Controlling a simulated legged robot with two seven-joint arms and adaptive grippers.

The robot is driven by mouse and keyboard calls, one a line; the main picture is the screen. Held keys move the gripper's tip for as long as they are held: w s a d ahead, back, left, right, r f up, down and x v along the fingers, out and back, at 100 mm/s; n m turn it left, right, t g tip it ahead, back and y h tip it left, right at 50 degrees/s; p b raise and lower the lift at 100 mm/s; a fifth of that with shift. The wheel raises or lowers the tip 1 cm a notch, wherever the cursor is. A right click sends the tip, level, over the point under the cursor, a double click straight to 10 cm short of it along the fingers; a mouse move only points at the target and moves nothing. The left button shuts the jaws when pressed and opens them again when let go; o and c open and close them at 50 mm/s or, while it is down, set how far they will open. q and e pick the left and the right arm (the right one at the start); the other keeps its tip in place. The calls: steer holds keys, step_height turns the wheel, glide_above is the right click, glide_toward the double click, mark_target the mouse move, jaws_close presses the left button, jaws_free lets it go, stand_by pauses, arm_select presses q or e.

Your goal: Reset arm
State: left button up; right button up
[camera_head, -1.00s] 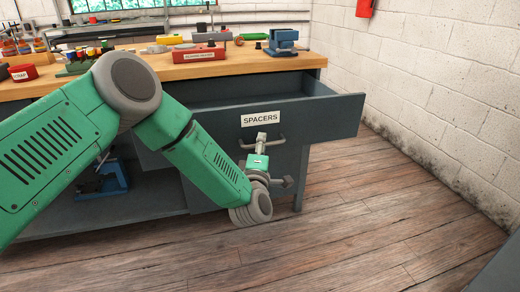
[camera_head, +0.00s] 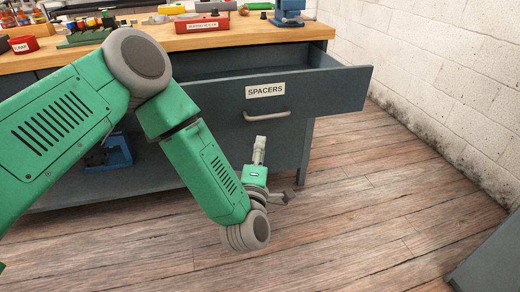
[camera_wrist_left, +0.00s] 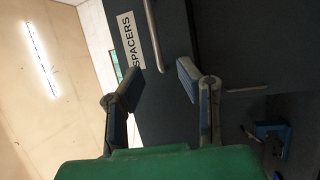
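My left gripper (camera_head: 259,148) hangs just below the handle (camera_head: 267,116) of the drawer labelled SPACERS (camera_head: 340,92). The drawer is pulled out, and its dark inside shows. In the left wrist view the two fingers of this gripper (camera_wrist_left: 158,84) are spread apart with nothing between them. The bar handle (camera_wrist_left: 153,34) and the SPACERS label (camera_wrist_left: 130,42) lie beyond the fingertips there, with the gripper apart from the handle. My right gripper is in neither view.
The wooden bench top (camera_head: 160,42) carries a red labelled box (camera_head: 203,25), a blue device (camera_head: 289,13) and other parts. A blue item (camera_head: 118,152) sits on the open shelf below. Wooden floor (camera_head: 385,215) lies clear to the right, before the white wall (camera_head: 440,75).

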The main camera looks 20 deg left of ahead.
arm_select(q)
steer(key=s+f+m+g+h+p, duration=0.65)
steer(key=s+f+m+g, duration=0.35)
steer(key=s+m, duration=0.35)
steer(key=s+a+f+m+g+y+p, duration=0.1)
steer(key=s+a+m+g+p, duration=0.1)
steer(key=s, duration=0.8)
steer(key=s+a+f+m+g+y+p, duration=0.1)
steer(key=s+a+m+g+p, duration=0.2)
steer(key=s+a+g, duration=0.3)
steer(key=s+a+m, duration=0.1)
steer(key=s+a, duration=0.1)
steer(key=s, duration=0.3)
steer(key=shift+s+g+y, duration=0.3)
steer(key=shift+g+y, duration=0.05)
steer(key=shift+g, duration=0.05)
steer(key=shift+w+m, duration=0.1)
steer(key=shift+m, duration=0.15)
